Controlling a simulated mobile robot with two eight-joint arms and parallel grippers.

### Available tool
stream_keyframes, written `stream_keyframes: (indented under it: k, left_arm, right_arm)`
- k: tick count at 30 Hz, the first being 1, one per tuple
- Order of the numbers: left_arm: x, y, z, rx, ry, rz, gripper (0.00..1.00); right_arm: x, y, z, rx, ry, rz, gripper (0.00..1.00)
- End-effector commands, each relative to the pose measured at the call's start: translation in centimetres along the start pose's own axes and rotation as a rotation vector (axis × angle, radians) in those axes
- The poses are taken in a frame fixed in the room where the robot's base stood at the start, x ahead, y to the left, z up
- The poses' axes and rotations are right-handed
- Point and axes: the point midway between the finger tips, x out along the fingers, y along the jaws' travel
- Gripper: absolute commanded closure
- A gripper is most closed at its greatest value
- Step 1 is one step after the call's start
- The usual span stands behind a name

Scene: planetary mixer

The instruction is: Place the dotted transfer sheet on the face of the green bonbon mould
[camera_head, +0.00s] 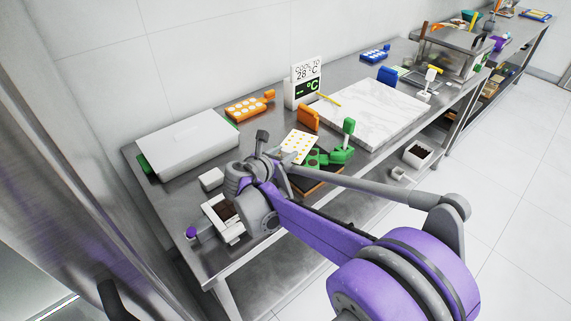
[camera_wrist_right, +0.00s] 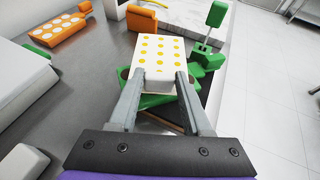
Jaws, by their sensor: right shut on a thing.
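The dotted transfer sheet (camera_wrist_right: 160,48) is white with yellow dots and sits between the fingers of my right gripper (camera_wrist_right: 160,78), which is shut on it. In the head view the sheet (camera_head: 298,144) shows just beyond my right gripper (camera_head: 276,160). The green bonbon mould (camera_head: 316,158) lies at the front of the steel table. In the wrist view parts of the green mould (camera_wrist_right: 152,101) show below and beside the sheet, which hides much of it. I cannot tell whether sheet and mould touch. My left gripper is not in view.
A green piece with an upright handle (camera_head: 347,142) stands right of the mould. An orange block (camera_head: 308,117) and a marble slab (camera_head: 376,108) lie behind. An orange mould (camera_head: 249,104), a white-lidded box (camera_head: 187,144) and a framed white container (camera_head: 219,207) are left.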

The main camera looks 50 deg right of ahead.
Motion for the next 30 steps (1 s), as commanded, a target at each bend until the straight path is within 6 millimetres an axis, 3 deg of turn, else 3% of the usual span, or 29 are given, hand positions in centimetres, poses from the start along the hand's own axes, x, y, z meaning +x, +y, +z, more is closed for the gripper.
stream_keyframes:
  k: [9,21,22,27,30]
  left_arm:
    - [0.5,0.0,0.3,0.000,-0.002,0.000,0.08]
    - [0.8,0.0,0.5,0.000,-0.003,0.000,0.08]
    - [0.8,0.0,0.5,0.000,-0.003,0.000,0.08]
    - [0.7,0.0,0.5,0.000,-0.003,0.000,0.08]
    - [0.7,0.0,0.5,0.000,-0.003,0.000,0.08]
  right_arm:
    - [1.6,0.0,-3.8,0.000,0.000,0.000,1.00]
    - [1.7,0.0,-4.2,0.000,0.000,-0.001,1.00]
    - [1.8,0.0,-4.2,0.000,0.000,0.000,0.50]
    - [1.7,0.0,-4.1,0.000,0.000,0.000,0.21]
    - [1.7,0.0,-4.1,0.000,0.000,0.000,0.21]
